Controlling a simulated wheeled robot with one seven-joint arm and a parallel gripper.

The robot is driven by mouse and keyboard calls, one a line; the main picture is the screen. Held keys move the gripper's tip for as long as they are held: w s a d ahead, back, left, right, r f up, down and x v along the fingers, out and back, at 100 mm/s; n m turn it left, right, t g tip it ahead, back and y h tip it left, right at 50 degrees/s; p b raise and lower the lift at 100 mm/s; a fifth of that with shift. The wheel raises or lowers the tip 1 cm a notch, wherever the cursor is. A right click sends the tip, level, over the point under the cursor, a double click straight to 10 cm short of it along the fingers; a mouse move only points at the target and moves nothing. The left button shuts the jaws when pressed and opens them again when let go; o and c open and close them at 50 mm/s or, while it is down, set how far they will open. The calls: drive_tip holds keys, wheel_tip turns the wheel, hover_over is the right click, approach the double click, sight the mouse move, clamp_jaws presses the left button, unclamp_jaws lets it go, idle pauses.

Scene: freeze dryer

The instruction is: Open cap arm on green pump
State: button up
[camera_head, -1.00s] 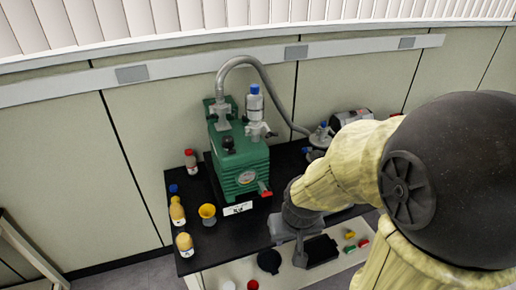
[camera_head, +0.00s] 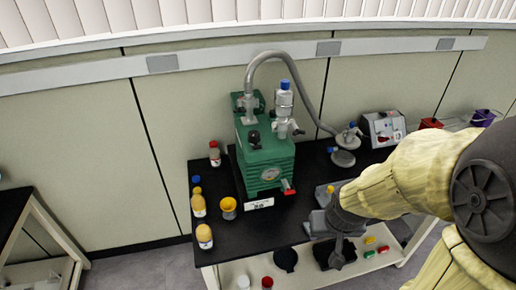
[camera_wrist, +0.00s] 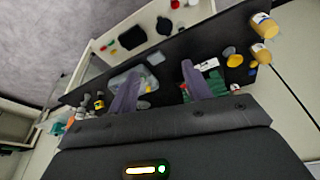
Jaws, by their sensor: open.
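The green pump (camera_head: 262,165) stands on the black bench top, with a black cap (camera_head: 254,137) and metal fittings on its top. A clear bottle with a blue cap (camera_head: 285,97) rises from the pump, and a red-handled valve (camera_head: 289,191) sits low at its front. I cannot make out a separate cap arm. My gripper (camera_head: 328,238) is at the bench's front edge, right of the pump and apart from it. In the wrist view my gripper (camera_wrist: 158,82) has its fingers spread with nothing held. The pump (camera_wrist: 214,82) shows there partly behind the right finger.
A grey hose (camera_head: 318,95) arches from the pump to a round fitting (camera_head: 343,158) on the right. A lower shelf (camera_head: 305,277) holds small items.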

drive_tip(key=w+a+f+n+t+y+b, duration=0.1)
drive_tip(key=w+a+t+y+b, duration=0.1)
drive_tip(key=w+a+t+b, duration=0.3)
drive_tip(key=w+a+f+n+t+y+b, duration=0.1)
drive_tip(key=w+a+n+t+y+b, duration=0.1)
drive_tip(key=w+a+t, duration=0.6)
drive_tip(key=w+y+b, duration=0.1)
drive_tip(key=w+b, duration=0.1)
drive_tip(key=w, duration=0.3)
drive_tip(key=shift+w+a+f+t+b, duration=0.2)
drive_tip(key=shift+w+a+t+b, duration=0.05)
drive_tip(key=shift+w+t+b, duration=0.15)
